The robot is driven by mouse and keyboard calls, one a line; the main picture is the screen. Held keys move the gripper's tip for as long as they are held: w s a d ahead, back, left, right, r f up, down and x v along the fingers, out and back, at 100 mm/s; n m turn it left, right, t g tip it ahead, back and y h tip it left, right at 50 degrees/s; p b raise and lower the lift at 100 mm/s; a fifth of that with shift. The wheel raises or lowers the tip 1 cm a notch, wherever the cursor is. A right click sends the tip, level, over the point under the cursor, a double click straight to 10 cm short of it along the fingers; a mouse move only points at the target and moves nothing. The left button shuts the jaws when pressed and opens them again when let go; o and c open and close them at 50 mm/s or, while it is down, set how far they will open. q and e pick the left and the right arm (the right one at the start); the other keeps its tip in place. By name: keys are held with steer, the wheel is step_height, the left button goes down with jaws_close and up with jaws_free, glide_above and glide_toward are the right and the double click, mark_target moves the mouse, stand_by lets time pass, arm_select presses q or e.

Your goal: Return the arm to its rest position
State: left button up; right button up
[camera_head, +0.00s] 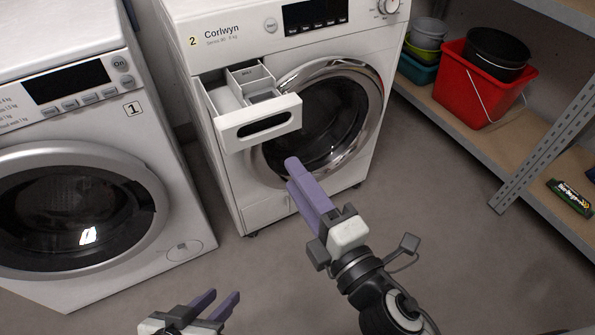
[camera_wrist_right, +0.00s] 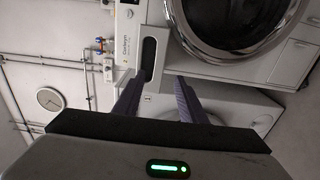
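My right gripper (camera_head: 298,172) is in front of washer 2 (camera_head: 190,110), below the drawer's front and before the round door. In the right wrist view its two fingers (camera_wrist_right: 156,88) stand apart with nothing held between them. The detergent drawer (camera_head: 262,123) of washer 2 is pulled out, and its front also shows beyond the fingers in the right wrist view (camera_wrist_right: 150,55). My left gripper (camera_head: 224,296) is low at the bottom of the head view, with its fingers apart and empty, over the floor.
Washer 1 (camera_head: 75,110) stands at the left with its round door (camera_head: 80,215) shut. Washer 2's round door (camera_head: 325,120) looks shut. Grey floor (camera_head: 450,255) is clear between.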

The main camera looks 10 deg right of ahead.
arm_select(q)
steer(key=shift+w+r, duration=0.1)
steer(key=shift+w, duration=0.05)
